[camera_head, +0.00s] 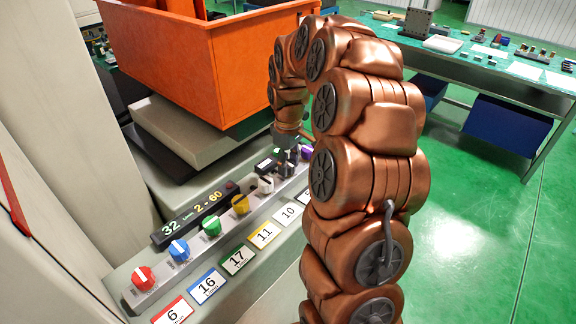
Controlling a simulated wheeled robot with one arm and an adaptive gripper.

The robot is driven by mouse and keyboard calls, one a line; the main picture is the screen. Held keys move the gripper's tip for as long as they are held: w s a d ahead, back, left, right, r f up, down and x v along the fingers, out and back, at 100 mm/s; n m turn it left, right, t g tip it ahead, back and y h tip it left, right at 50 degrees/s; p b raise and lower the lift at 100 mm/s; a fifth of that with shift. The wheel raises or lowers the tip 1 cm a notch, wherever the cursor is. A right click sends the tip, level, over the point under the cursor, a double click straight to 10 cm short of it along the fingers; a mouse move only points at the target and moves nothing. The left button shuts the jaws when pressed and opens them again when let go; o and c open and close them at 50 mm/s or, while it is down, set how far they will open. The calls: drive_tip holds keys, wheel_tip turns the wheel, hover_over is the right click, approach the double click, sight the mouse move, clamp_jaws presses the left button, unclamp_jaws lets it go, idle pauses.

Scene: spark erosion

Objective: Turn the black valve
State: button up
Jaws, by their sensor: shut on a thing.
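The black valve (285,170) is a small dark knob near the far end of a row of coloured knobs on the grey control panel. It sits between the white knob (265,185) and the purple knob (306,152). My copper-coloured arm arches over from the right, and my gripper (288,157) points down at the black valve with its dark fingers closed around it. The fingers cover much of the valve, so its pointer direction cannot be told.
Red (143,278), blue (179,250), green (211,226) and yellow (240,205) knobs run toward the lower left, with number cards in front. An orange bin (170,65) rises close behind. A workbench (525,72) stands at the back right; green floor between is clear.

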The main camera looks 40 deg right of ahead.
sight(288, 163)
drive_tip(key=m+b, duration=0.1)
drive_tip(key=b, duration=0.1)
drive_tip(key=m+b, duration=0.2)
drive_tip(key=shift+f, duration=0.3)
drive_tip(key=m+b, duration=0.5)
drive_tip(key=shift+r, duration=0.1)
drive_tip(key=m+b, duration=0.3)
drive_tip(key=m, duration=0.2)
drive_tip(key=shift+r, duration=0.1)
drive_tip(key=shift+r+m+b, duration=0.15)
drive_tip(key=shift+m+b, duration=0.45)
drive_tip(key=shift+m, duration=1.7)
drive_tip(key=o, duration=1.1)
drive_tip(key=shift+o, duration=0.2)
drive_tip(key=shift+r, duration=3.75)
